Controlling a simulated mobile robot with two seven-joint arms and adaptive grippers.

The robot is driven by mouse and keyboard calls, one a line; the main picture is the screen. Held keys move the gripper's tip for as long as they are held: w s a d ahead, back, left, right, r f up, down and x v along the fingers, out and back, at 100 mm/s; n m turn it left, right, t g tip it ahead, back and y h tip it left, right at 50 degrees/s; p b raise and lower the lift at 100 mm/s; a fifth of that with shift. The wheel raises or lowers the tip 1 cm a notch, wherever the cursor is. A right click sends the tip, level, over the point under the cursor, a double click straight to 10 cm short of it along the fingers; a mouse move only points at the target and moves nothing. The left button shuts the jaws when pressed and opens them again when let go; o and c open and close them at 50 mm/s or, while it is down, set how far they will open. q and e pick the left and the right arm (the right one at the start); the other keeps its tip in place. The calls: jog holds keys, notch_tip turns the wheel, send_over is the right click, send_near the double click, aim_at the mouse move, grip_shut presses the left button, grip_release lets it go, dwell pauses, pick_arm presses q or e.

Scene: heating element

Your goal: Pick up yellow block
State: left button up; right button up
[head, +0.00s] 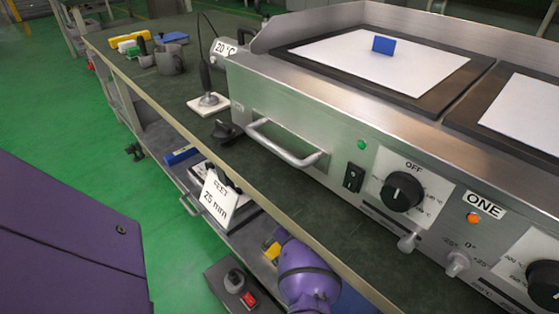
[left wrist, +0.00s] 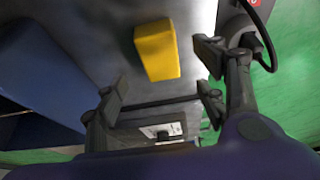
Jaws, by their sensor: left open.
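The yellow block (left wrist: 157,50) lies on a grey surface in the left wrist view, ahead of my left gripper (left wrist: 163,80). The gripper is open and empty, with its fingers apart and the block beyond them, toward the right finger. In the head view a small yellow patch (head: 271,251) shows on the lower shelf beside my purple left arm, partly covered by it; it seems to be the same block. The left fingers are not clear in the head view. My right gripper is not in view.
The workbench (head: 130,75) overhangs the lower shelf. A white sign reading FEET 25 mm (head: 219,198) and a blue item (head: 181,156) are on the shelf. A control box with a red switch (head: 249,299) is nearby. The steel heater (head: 300,110) stands on top.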

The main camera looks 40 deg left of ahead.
aim_at(277, 251)
pick_arm(q)
jog(key=shift+a+f, duration=0.15)
jog(key=shift+f, duration=0.35)
jog(key=b+x, duration=0.2)
jog(key=x, duration=0.2)
jog(key=shift+a+f+b, duration=0.15)
jog(key=shift+f+b, duration=0.05)
jog(key=shift+b, duration=0.1)
jog(key=shift+f, duration=0.15)
jog(key=c, duration=1.1)
jog(key=shift+c, duration=1.1)
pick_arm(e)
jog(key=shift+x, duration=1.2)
pick_arm(q)
jog(key=shift+r, duration=0.2)
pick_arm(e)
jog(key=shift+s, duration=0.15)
